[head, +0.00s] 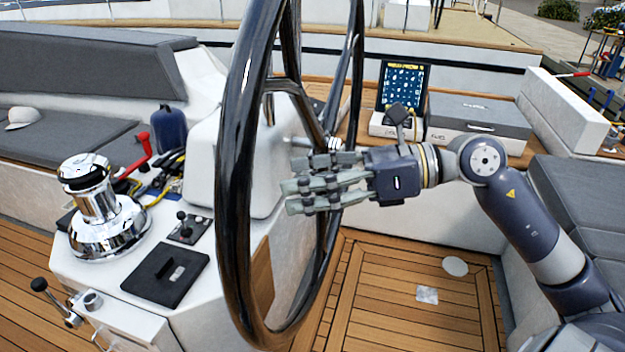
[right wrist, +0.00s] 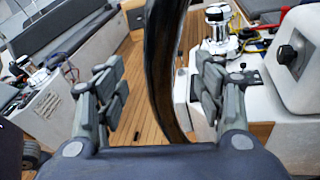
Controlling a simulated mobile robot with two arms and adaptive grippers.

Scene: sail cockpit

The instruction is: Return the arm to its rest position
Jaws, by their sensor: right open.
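My right gripper (head: 312,183) is in the middle of the head view, at the black steering wheel (head: 233,190). Its arm comes in from the right, with the forearm and elbow bent over the cockpit floor. In the right wrist view the two sets of fingers (right wrist: 160,95) stand apart, open, with the dark wheel rim (right wrist: 165,70) between them. The fingers do not appear closed on the rim; whether any finger touches it I cannot tell. My left gripper is not in view.
A grey box (head: 478,117) and a lit chart display (head: 404,85) sit behind my wrist. Grey cushions lie at both sides. The wooden floor (head: 390,320) below my arm is mostly clear.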

